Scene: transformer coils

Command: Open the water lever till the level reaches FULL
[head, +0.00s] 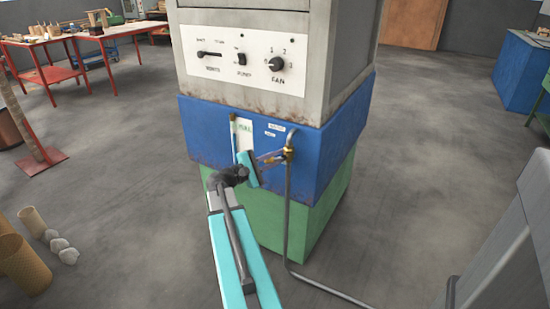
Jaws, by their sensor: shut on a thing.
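The machine's blue tank section (345,115) carries a brass valve (289,150) with a grey pipe running down to the floor. The water lever (270,158) reaches left from the valve, and my gripper (261,161) is shut on it. My gripper and wrist hide part of the lever. A narrow level gauge (233,134) stands to the left of the valve, beside a white label (245,128) with green FULL lettering near its top. The lower gauge is partly hidden by my wrist. The water level is too small to read.
Red worktables (75,36) stand at the back left. The floor pipe (325,288) runs right.

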